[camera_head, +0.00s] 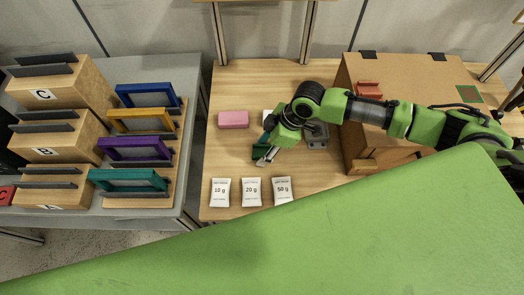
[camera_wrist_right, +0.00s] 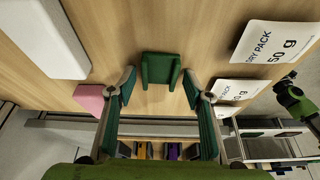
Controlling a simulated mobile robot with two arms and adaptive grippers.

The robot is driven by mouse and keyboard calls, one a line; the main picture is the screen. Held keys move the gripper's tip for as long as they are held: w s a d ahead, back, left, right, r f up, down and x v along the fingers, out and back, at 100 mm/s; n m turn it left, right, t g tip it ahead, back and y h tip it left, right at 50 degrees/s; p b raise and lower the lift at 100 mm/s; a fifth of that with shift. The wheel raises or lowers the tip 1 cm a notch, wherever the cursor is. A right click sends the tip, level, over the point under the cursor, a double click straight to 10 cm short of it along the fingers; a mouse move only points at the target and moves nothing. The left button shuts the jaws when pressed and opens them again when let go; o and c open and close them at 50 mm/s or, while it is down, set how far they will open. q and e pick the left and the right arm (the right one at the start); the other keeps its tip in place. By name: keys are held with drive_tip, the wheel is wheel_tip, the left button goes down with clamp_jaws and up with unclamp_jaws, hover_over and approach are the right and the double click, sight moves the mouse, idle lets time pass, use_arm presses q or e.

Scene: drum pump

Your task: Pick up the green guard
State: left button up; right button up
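The green guard (camera_wrist_right: 160,68) is a small dark green U-shaped piece on the wooden table, seen in the right wrist view. In the head view the dark green piece (camera_head: 258,152) is partly hidden by my right gripper. My right gripper (camera_head: 268,158) is low over the table there. In the right wrist view the same gripper (camera_wrist_right: 159,90) is open, with its green-padded fingers spread to either side of the guard and nothing between them. The guard appears a little beyond the fingertips; I cannot tell the exact gap. My left gripper is not in view.
Three white packs, 10 g (camera_head: 220,192), 20 g (camera_head: 251,192) and 50 g (camera_head: 282,190), lie at the table's front. A pink block (camera_head: 233,119) lies behind left. A cardboard box (camera_head: 385,75) stands right. Coloured frames, including a teal one (camera_head: 128,181), stand on the left table.

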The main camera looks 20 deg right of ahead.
drive_tip(key=c, duration=0.6)
drive_tip(key=shift+r, duration=0.15)
